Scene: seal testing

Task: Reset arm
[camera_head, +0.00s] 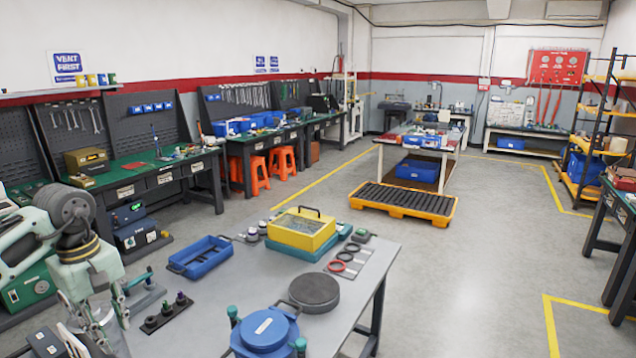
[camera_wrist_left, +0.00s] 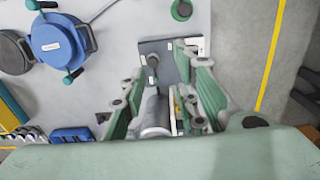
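My left gripper (camera_head: 97,312) is at the lower left in the head view, above the near left part of the grey table (camera_head: 225,300). In the left wrist view the same gripper (camera_wrist_left: 160,66) has its two green fingers spread apart. A pale grey cylinder (camera_wrist_left: 156,113) shows between them; I see a gap beside it, but cannot tell its exact distance from the fingers. A dark plate (camera_wrist_left: 160,50) with an upright part lies beyond the fingertips. My right gripper is in neither view.
The table holds a blue round lidded piece (camera_head: 265,334), a dark disc (camera_head: 315,292), a black block with plugs (camera_head: 166,313), a blue tray (camera_head: 201,256) and a yellow box (camera_head: 302,229). Floor is clear to the table's right (camera_head: 450,280).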

